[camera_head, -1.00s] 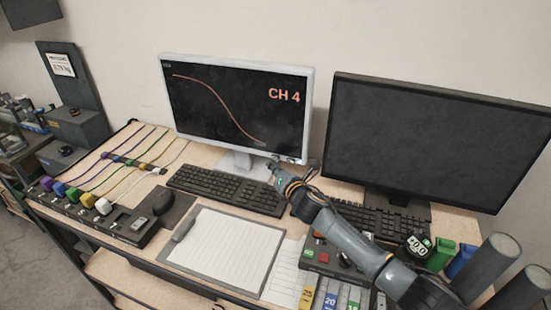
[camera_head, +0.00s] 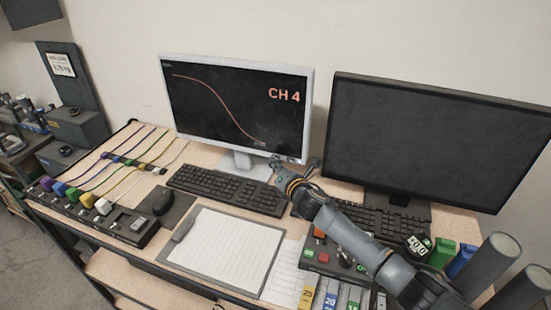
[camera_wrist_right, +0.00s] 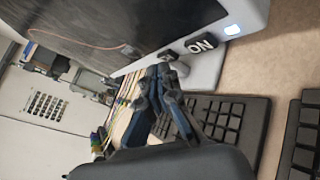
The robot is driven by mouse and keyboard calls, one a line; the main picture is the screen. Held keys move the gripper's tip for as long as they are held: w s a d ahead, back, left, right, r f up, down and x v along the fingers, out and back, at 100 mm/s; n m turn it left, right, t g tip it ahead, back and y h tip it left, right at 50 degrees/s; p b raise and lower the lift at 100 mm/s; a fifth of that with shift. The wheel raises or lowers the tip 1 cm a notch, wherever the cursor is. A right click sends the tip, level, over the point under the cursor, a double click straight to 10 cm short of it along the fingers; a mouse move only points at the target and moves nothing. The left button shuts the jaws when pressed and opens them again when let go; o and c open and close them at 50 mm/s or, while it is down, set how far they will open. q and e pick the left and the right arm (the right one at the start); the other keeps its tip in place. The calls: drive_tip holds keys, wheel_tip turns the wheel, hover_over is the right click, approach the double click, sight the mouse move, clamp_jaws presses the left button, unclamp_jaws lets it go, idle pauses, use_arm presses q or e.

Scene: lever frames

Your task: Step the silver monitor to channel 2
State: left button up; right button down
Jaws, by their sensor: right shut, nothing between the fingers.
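The silver monitor (camera_head: 311,110) stands at the back of the desk. Its dark screen shows a falling red curve and "CH 4". My right gripper (camera_head: 276,161) is shut and empty at the lower right edge of this monitor. In the right wrist view its fingertips (camera_wrist_right: 165,73) are close to a small dark button on the monitor's bezel (camera_wrist_right: 207,68); I cannot tell whether they touch. A dark "ON" button (camera_wrist_right: 201,43) and a lit blue-white light (camera_wrist_right: 233,30) sit further along the bezel. My left gripper is not in view.
A dark, blank monitor (camera_head: 430,140) stands to the right. A keyboard (camera_head: 225,190) lies below the silver monitor, with a mouse (camera_head: 163,201) and clipboard (camera_head: 225,245) nearby. Colored plugs and cables (camera_head: 110,175) are at left. A control box (camera_head: 325,255) is under my right arm.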

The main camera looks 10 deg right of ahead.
drive_tip(key=shift+w+d, duration=0.25)
drive_tip(key=shift+w, duration=0.1)
idle(0.7)
drive_tip(key=shift+s+a, duration=0.45)
drive_tip(key=shift+s, duration=0.25)
drive_tip(key=s+a, duration=0.1)
drive_tip(key=s+a+p, duration=0.1)
drive_tip(key=s, duration=0.2)
drive_tip(key=shift+s+a+p, duration=0.1)
drive_tip(key=shift+a+p, duration=0.3)
idle(0.7)
